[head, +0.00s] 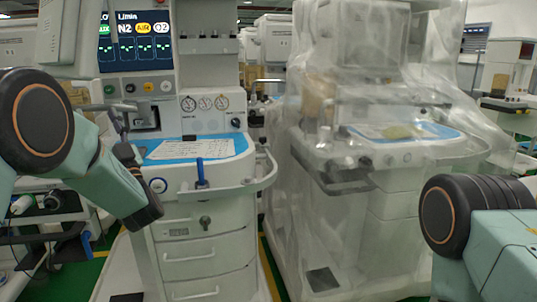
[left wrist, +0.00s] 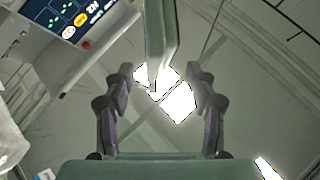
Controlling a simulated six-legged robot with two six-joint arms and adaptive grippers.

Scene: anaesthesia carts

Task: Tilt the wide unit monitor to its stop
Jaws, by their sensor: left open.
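The cart's lit colour screen (head: 140,40) is at the upper left of the head view and also shows at the upper left of the left wrist view (left wrist: 72,18). A pale panel (head: 62,38), seen from its side or back, hangs left of it; I take it to be the monitor. In the left wrist view a thin pale panel edge (left wrist: 160,45) reaches down between my fingers, with gaps on both sides. My left gripper (left wrist: 160,90) is open and points up; in the head view its dark fingers (head: 112,120) are below the panel. My right gripper is out of view.
The white cart has a blue worktop (head: 196,148) with a paper, a front rail and drawers (head: 205,240) below. A second cart under clear plastic (head: 385,130) stands to the right. My right arm shows at the lower right. Ceiling lights show behind the gripper.

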